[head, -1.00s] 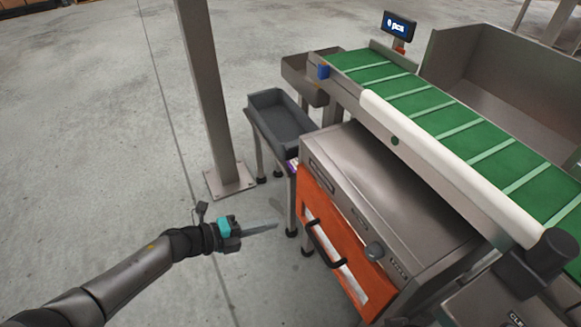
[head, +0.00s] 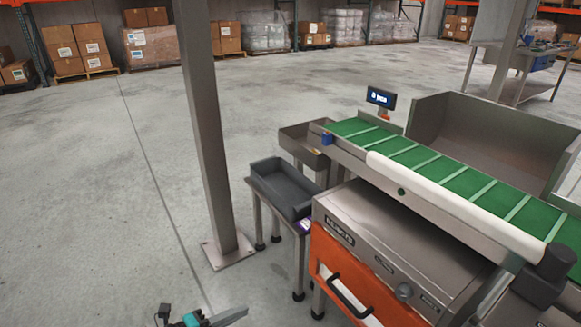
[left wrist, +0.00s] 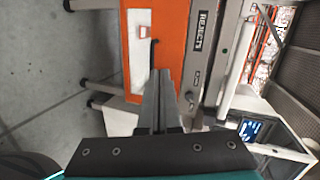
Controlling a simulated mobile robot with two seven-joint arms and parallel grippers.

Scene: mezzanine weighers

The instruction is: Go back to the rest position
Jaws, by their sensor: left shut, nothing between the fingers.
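My left gripper (head: 228,317) shows at the bottom edge of the head view, with only its teal body and grey fingers in the picture. It is shut and empty, over open floor to the left of the machine with the orange front (head: 345,290). In the left wrist view the closed fingers (left wrist: 157,85) point toward the orange panel (left wrist: 170,20) and its dark handle; I cannot tell how far apart they are. My right gripper is not in view.
A green conveyor (head: 440,175) runs above the steel machine. A grey tray (head: 283,190) stands on a small table beside it. A steel post (head: 208,130) rises at the left. Open floor (head: 90,190) lies left; boxed pallets (head: 155,47) are far back.

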